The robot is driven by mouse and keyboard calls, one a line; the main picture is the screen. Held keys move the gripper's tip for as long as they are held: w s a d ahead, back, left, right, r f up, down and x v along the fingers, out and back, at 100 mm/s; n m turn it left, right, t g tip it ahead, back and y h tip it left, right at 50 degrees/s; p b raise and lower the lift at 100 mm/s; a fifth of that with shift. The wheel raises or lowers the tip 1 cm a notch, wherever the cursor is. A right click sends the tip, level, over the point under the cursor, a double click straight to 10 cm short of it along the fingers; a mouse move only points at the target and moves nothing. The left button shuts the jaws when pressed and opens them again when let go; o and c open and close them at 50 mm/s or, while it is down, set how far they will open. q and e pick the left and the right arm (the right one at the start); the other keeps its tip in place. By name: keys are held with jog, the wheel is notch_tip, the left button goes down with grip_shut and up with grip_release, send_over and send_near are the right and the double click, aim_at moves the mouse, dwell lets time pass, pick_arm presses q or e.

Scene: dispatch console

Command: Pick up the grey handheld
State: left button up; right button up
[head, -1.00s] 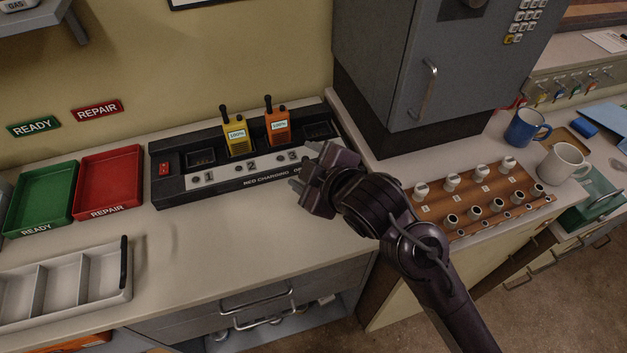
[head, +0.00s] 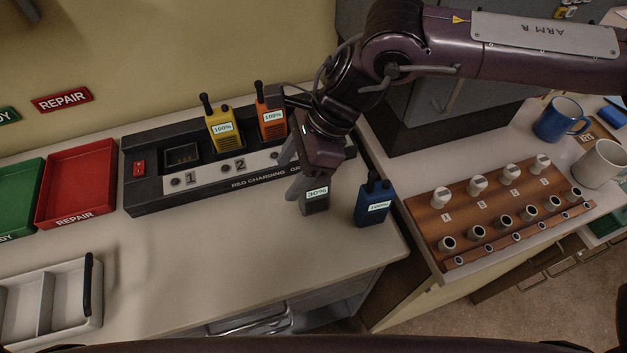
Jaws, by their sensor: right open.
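The grey handheld (head: 317,203) stands on the counter in front of the right end of the black charging rack (head: 150,192). Its label reads 30%, and its upper part is hidden by my right gripper (head: 294,173). That gripper is open, with its fingers pointing down and left, just above and beside the grey handheld. I cannot tell whether they touch it. My left gripper is out of view.
A blue handheld (head: 373,204) stands close on the right, near the counter's edge. A yellow handheld (head: 222,128) and an orange handheld (head: 271,121) sit in the rack. A wooden knob panel (head: 463,192) lies further right.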

aim_at(314, 185)
jog(key=shift+n+h, duration=0.5)
jog(key=shift+h, duration=0.2)
jog(key=w+d, duration=0.1)
jog(key=w+d+r, duration=0.1)
jog(key=d, duration=0.1)
jog(key=w+d, duration=0.1)
jog(key=d, duration=0.1)
jog(key=shift+d+r, duration=0.2)
jog(key=shift+d, duration=0.05)
jog(key=p+x, duration=0.1)
jog(key=x, duration=0.1)
jog(key=p+x, duration=0.1)
jog(key=x, duration=0.1)
jog(key=p+x, duration=0.1)
jog(key=x, duration=0.1)
jog(key=shift+s+d+f, duration=0.25)
jog(key=shift+s+f, duration=0.05)
jog(key=shift+f, duration=0.15)
jog(key=shift+a+f, duration=0.15)
jog(key=shift+f, duration=0.25)
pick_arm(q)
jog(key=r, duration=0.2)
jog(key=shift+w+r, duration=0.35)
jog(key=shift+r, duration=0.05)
pick_arm(e)
jog(key=c, duration=1.2)
